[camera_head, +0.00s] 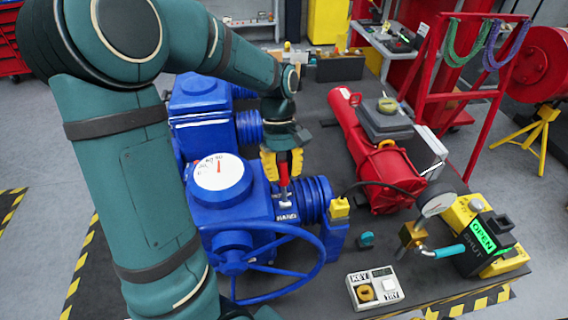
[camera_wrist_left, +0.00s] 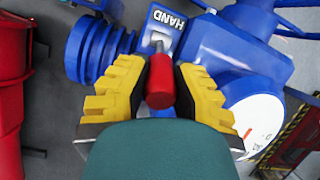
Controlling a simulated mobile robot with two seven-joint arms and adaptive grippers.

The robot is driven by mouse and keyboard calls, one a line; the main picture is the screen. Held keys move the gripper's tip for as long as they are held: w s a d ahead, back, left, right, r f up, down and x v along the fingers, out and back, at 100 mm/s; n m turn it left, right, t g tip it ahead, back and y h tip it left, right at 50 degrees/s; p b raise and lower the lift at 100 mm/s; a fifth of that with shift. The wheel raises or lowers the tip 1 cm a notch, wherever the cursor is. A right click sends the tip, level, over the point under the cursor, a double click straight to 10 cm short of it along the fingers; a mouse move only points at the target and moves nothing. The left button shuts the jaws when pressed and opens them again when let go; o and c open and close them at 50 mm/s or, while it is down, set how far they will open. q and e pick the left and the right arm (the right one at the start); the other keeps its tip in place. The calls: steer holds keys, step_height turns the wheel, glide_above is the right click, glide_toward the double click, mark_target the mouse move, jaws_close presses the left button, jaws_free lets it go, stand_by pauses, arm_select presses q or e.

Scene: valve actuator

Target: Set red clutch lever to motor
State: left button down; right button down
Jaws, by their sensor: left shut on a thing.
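The red clutch lever (camera_head: 284,181) stands on the blue valve actuator (camera_head: 232,212), its metal shank beside the "HAND" label (camera_head: 286,217). In the left wrist view the red grip (camera_wrist_left: 161,84) lies between the yellow fingers, with the label (camera_wrist_left: 169,18) just beyond it. My left gripper (camera_head: 282,166) comes down from above and is shut on the lever's grip. The fingers hide part of the grip in the head view. I cannot read a "MOTOR" label in either view. My right gripper is not in view.
A blue handwheel (camera_head: 262,262) stands in front of the actuator, and a white dial (camera_head: 219,172) sits on top. To the right are a red actuator (camera_head: 390,178), a pressure gauge (camera_head: 435,204) and a white key box (camera_head: 375,289) on the dark table.

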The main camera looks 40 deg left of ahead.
arm_select(q)
steer(key=shift+f, duration=0.1)
stand_by(0.3)
steer(key=c, duration=0.7)
jaws_free()
steer(key=shift+a, duration=0.1)
steer(key=v, duration=1.2)
steer(key=shift+f, duration=0.1)
